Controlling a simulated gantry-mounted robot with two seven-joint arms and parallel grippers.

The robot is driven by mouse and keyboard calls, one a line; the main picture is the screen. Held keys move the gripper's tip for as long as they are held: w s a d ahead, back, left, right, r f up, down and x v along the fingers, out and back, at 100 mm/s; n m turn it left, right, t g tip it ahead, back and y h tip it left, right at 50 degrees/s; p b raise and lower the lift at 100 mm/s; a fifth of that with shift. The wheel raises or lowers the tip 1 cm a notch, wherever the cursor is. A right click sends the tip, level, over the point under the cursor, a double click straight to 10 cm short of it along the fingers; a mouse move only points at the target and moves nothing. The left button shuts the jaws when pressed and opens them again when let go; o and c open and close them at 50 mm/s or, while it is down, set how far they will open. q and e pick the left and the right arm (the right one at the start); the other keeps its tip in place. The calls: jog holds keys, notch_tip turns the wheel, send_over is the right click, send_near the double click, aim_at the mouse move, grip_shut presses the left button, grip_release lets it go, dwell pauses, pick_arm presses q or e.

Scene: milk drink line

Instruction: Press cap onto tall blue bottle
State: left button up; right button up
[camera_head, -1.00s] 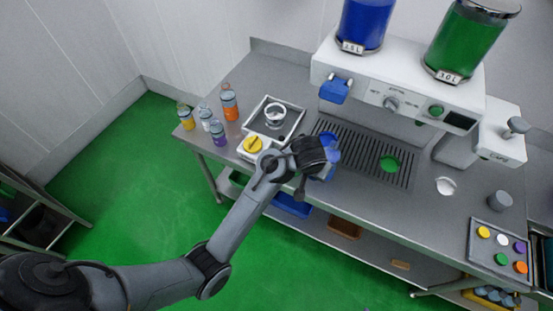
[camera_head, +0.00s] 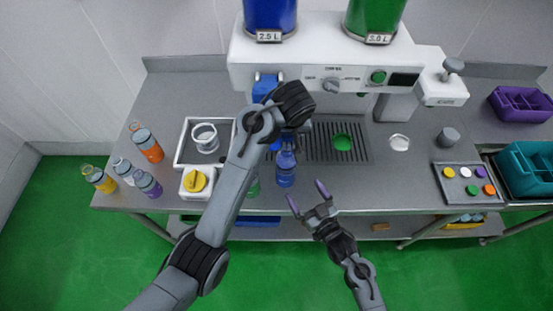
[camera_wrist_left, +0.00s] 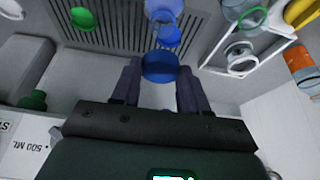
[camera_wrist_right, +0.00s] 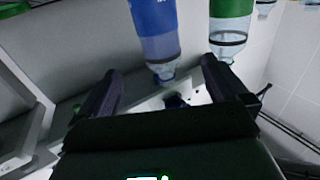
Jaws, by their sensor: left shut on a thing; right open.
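A tall blue bottle (camera_head: 285,170) stands upright near the table's front edge, just below my left gripper (camera_head: 286,122). In the left wrist view, my left gripper (camera_wrist_left: 160,92) is shut on a round blue cap (camera_wrist_left: 160,67). Blue parts show just beyond the cap there; I cannot tell whether the cap touches the bottle. In the head view, the left wrist partly covers the cap and the bottle's top. My right gripper (camera_head: 308,198) is open and empty, just right of and in front of the bottle, with its fingers pointing toward it.
The dispenser (camera_head: 330,75) stands behind, with a drip grate (camera_head: 365,155) in front. A scale-like unit with a tray (camera_head: 185,155) and several coloured bottles (camera_head: 148,148) are at left. A cap tray (camera_head: 452,193) is at right. The table's front edge is close.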

pick_arm(q)
jog(key=shift+w+r, duration=0.2)
jog(key=shift+w, duration=0.25)
jog(key=shift+s, duration=0.1)
pick_arm(e)
jog(key=shift+w+a, duration=0.25)
jog(key=shift+w, duration=0.25)
pick_arm(q)
jog(key=shift+s+d+f, duration=0.1)
jog(key=shift+d, duration=0.05)
pick_arm(e)
jog(key=shift+s+d, duration=0.1)
jog(key=x, duration=1.2)
jog(key=shift+r, duration=0.15)
jog(key=shift+c, duration=0.5)
jog(key=c, duration=1.4)
pick_arm(q)
send_over(287, 145)
jog(key=s, duration=0.2)
jog(key=shift+d+f, duration=0.1)
jog(key=shift+f, duration=2.4)
